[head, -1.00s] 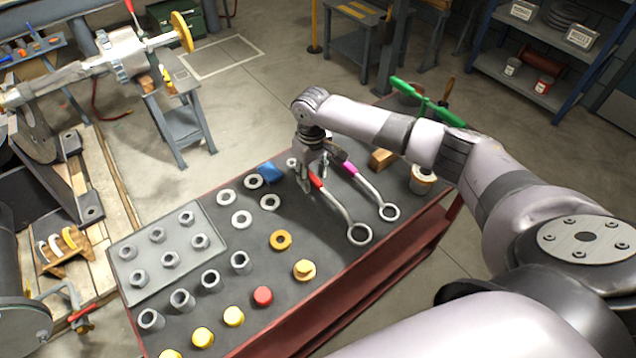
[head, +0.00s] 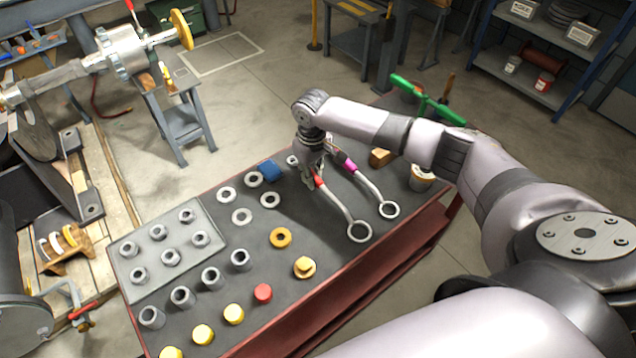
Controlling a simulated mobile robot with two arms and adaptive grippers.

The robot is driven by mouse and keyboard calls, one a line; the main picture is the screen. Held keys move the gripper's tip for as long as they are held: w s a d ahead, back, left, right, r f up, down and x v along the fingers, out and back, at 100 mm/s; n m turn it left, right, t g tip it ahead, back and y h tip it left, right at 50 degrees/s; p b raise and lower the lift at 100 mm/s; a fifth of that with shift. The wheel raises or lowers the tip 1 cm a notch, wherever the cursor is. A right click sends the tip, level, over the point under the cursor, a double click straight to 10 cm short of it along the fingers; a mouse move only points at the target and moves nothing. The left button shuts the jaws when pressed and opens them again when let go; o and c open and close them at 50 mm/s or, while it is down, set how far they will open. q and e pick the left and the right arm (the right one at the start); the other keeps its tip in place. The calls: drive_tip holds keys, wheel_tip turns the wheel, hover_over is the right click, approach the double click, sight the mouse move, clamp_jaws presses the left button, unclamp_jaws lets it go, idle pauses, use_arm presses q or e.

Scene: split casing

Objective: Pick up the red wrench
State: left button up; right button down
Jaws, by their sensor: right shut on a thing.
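The red wrench (head: 340,208) has a red grip and a grey shaft ending in a ring. It lies slantwise near the right part of the dark table top, its ring end toward the front edge. My right gripper (head: 314,180) points down and is shut on the wrench at its red grip, partly hiding it. I cannot tell whether the wrench is clear of the table. A similar wrench with a magenta grip (head: 370,188) lies just to the right, close to the gripper. My left gripper is not in view.
The table (head: 330,262) has a red frame. Washers (head: 242,215), a blue block (head: 268,171), a grey plate with nuts (head: 134,287) and several yellow caps (head: 233,314) lie left of the wrench.

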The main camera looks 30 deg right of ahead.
idle(0.7)
drive_tip(key=shift+w+r, duration=0.1)
drive_tip(key=shift+r, duration=0.55)
wheel_tip(320, 180, up, 19)
drive_tip(key=b, duration=0.2)
drive_tip(key=shift+f, duration=0.1)
drive_tip(key=c, duration=2.1)
unclamp_jaws()
drive_tip(key=shift+c, duration=0.2)
clamp_jaws()
